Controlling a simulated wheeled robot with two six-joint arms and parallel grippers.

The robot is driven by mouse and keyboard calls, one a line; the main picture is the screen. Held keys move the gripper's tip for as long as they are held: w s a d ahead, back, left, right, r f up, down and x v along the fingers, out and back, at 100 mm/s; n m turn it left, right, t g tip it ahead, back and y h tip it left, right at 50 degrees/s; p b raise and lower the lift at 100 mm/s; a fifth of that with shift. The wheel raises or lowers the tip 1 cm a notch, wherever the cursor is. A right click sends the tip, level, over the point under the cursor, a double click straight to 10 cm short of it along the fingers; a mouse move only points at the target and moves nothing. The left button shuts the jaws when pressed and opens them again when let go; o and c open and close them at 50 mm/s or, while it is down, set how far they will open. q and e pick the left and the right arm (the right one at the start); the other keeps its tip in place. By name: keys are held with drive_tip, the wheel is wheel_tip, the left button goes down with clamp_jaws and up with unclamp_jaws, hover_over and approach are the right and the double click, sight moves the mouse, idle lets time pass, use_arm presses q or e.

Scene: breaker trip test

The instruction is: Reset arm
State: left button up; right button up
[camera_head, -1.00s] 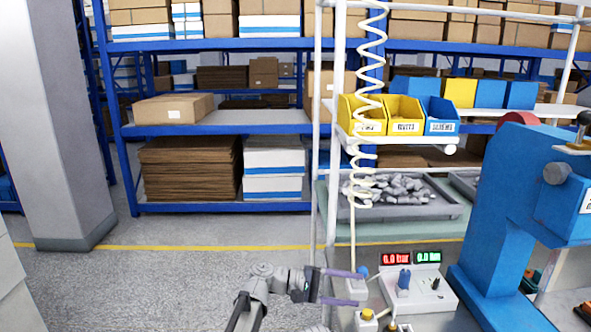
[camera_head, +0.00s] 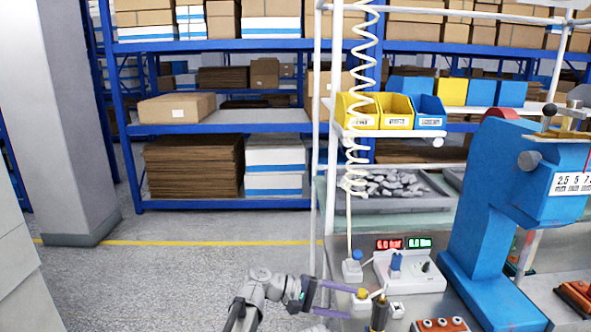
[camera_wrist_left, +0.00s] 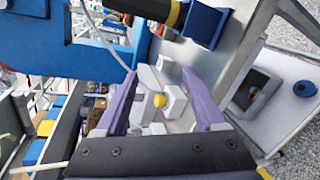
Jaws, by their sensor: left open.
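My left gripper (camera_head: 345,300) comes in from the left at the bench's near left edge, with its two purple fingers apart and nothing between them that I can see gripped. A small white box with a yellow button (camera_head: 362,294) is close to the fingertips. In the left wrist view, the open left gripper (camera_wrist_left: 160,82) has the yellow button (camera_wrist_left: 159,100) showing between its fingers; I cannot tell the exact distance. My right gripper is not in view.
A white control unit (camera_head: 410,272) with red and green displays stands behind. A small box with a blue button (camera_head: 352,268) is beside it. A dark upright cylinder (camera_head: 379,316) stands close to the gripper. A large blue press (camera_head: 485,215) occupies the right. The floor at left is clear.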

use_arm(q)
drive_tip(key=s+a+f+m+t+y, duration=0.1)
drive_tip(key=s+a+f+y, duration=0.25)
drive_tip(key=a+f, duration=0.3)
drive_tip(key=s+a+f+m+y, duration=0.1)
drive_tip(key=s+a+f+y, duration=0.3)
drive_tip(key=a, duration=0.3)
drive_tip(key=s+a+f+m+y, duration=0.1)
drive_tip(key=s+a+f+y, duration=0.2)
drive_tip(key=a, duration=0.5)
drive_tip(key=s+a+f+m+y, duration=0.15)
drive_tip(key=a+y, duration=0.25)
drive_tip(key=a, duration=0.4)
drive_tip(key=s+d+r+m+y+p, duration=0.1)
drive_tip(key=s+d+r+m+p, duration=0.2)
drive_tip(key=s+d+r+p, duration=0.2)
drive_tip(key=d+r+p, duration=0.3)
drive_tip(key=d+p, duration=0.1)
drive_tip(key=d, duration=0.2)
drive_tip(key=shift+s+d+r+g, duration=0.2)
drive_tip(key=shift+d+r+g, duration=0.1)
drive_tip(key=shift+m+y, duration=0.25)
